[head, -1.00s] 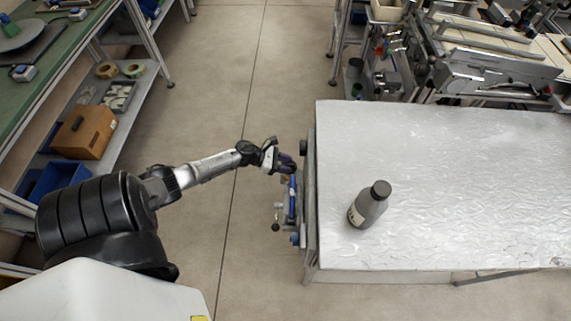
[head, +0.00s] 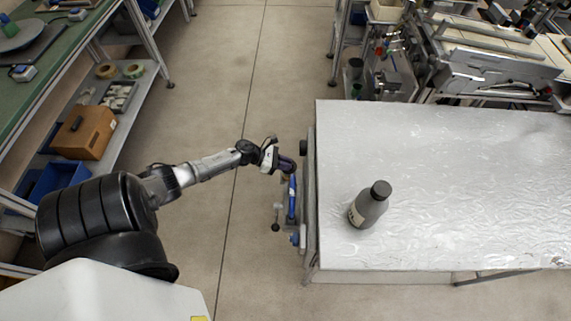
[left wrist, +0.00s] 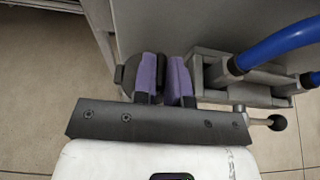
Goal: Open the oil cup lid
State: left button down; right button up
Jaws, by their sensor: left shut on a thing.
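My left gripper (head: 286,165) is at the left side of the metal-topped table, by a fixture with a blue tube (head: 292,198). In the left wrist view its purple-padded fingers (left wrist: 164,78) are close together and shut on a small dark part, which I take to be the oil cup lid (left wrist: 142,66). The fingers hide most of it, and I cannot tell whether it is raised. A grey metal block (left wrist: 238,85) with the blue tube is just right of the fingers. My right gripper is not in view.
A dark bottle (head: 370,204) stands on the metal-topped table (head: 470,190). A small lever with a black ball knob (left wrist: 277,122) sticks out below the grey block. Open floor (head: 250,90) lies left of the table, and a green workbench (head: 60,60) stands at far left.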

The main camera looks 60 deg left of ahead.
pick_arm(q)
jog(key=n+b, duration=0.1)
jog(key=a+r+n+h+b, duration=0.1)
jog(key=shift+w+a+n+g, duration=0.1)
jog(key=shift+w+n+g, duration=0.2)
jog(key=shift+w+g, duration=0.1)
jog(key=shift+w+a+r+n+h+b, duration=0.15)
jog(key=shift+a+n+h+b, duration=0.15)
jog(key=shift+n+h+b, duration=0.25)
jog(key=shift+w+a+n+h+b, duration=0.15)
jog(key=shift+a+n+h+b, duration=0.15)
jog(key=shift+b, duration=0.3)
jog(key=w+a+n+h+b, duration=0.1)
jog(key=n+b, duration=0.2)
jog(key=b, duration=0.1)
jog(key=a+n+h+b, duration=0.2)
jog(key=n+b, duration=0.1)
jog(key=b, duration=0.1)
jog(key=w+a+f+n+h+b, duration=0.1)
jog(key=n+b, duration=0.3)
jog(key=shift+w+a+t+h, duration=0.2)
jog(key=shift+w+t+h, duration=0.1)
jog(key=shift+h, duration=0.05)
jog(key=shift+r, duration=0.1)
jog(key=c, duration=1.2)
grip_release()
jog(key=shift+o, duration=0.2)
